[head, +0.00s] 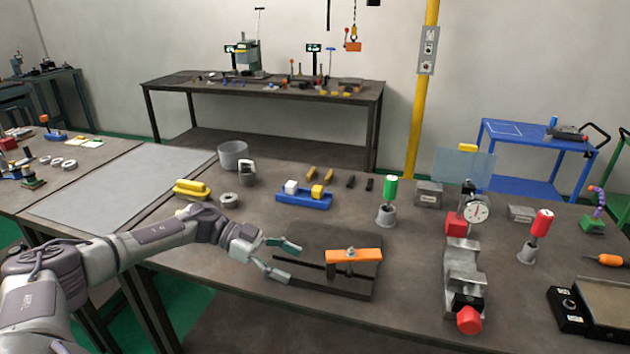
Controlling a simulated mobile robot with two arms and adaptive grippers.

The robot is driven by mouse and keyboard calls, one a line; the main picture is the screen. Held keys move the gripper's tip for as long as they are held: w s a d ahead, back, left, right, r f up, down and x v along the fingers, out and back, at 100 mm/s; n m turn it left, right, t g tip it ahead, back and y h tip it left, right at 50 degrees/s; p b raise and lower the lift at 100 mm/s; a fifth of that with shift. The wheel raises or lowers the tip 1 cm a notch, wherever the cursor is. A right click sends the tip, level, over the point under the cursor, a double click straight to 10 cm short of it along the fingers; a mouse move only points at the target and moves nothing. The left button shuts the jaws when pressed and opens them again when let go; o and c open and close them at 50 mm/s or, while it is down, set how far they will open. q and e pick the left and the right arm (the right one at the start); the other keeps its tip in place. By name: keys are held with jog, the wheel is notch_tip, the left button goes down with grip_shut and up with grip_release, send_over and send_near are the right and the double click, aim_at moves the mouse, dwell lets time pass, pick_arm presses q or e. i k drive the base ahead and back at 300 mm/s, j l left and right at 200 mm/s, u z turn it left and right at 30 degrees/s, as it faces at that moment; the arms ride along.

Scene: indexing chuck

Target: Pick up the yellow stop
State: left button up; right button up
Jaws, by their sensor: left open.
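Several yellow pieces show, and I cannot tell for sure which is the stop. A yellow block (317,191) sits beside a white block (291,187) in a blue tray (305,201) near the table's middle. A larger yellow piece (191,188) lies at the left, and two small yellow bars (312,173) lie behind the tray. My left gripper (291,261) is open and empty, in front of the blue tray, with its fingers at the left side of a dark plate fixture (320,287) bearing an orange bar (353,255). My right gripper is not in view.
A grey vise (463,265) with a red knob and a dial gauge (478,211) stand at the right. Green (390,188) and red (542,222) handled tools stand upright. Grey cups (233,154) are at the back left. A light mat (120,183) lies clear at the left.

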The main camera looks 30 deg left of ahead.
aim_at(317, 191)
jog(key=i+j, duration=1.1)
jog(key=j, duration=0.1)
